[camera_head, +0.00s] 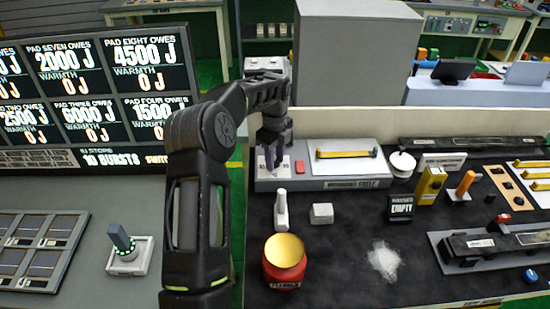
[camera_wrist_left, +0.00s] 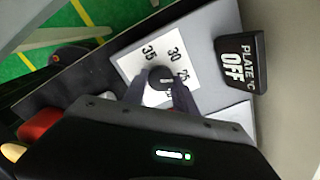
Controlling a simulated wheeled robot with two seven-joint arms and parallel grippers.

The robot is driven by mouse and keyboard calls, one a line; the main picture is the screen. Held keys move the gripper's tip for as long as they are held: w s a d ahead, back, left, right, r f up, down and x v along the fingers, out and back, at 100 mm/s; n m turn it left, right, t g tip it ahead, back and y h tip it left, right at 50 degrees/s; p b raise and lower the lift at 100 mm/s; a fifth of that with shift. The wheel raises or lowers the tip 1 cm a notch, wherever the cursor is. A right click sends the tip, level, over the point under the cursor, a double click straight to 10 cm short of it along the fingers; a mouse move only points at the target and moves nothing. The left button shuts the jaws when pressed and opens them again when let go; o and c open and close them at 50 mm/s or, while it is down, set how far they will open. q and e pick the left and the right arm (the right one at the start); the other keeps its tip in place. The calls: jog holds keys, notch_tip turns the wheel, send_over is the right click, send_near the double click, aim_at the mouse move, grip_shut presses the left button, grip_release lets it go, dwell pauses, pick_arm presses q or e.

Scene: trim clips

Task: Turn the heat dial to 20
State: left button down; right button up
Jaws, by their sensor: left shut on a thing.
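The heat dial (camera_wrist_left: 160,74) is a dark round knob on a white scale plate (camera_wrist_left: 136,66) in the left wrist view. The plate shows 35, 30 and 25; other marks are hidden by my fingers. My left gripper (camera_wrist_left: 163,92) is shut on the dial, one finger on each side. The dial's pointer setting cannot be read clearly. A black display (camera_wrist_left: 238,64) beside the plate reads "PLATE °C OFF". In the head view my left gripper (camera_head: 271,157) points down onto the white scale plate (camera_head: 262,165) and hides the dial. My right gripper is not in view.
A grey unit with a yellow bar handle (camera_head: 343,154) stands right of the dial. A white upright piece (camera_head: 281,212), a white block (camera_head: 321,213) and a red jar (camera_head: 284,262) stand nearer on the dark bench. A large grey box (camera_head: 355,55) rises behind.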

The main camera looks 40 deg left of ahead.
pick_arm(q)
jog(key=m, duration=0.6)
jog(key=shift+p, duration=0.3)
jog(key=m, duration=0.7)
jog(key=shift+s+a+p, duration=0.1)
jog(key=shift+p, duration=0.3)
jog(key=c, duration=1)
grip_release()
jog(key=shift+r, duration=0.5)
notch_tip(320, 180, up, 7)
jog(key=shift+f+b, duration=0.1)
jog(key=shift+b, duration=0.75)
jog(key=shift+s, duration=0.1)
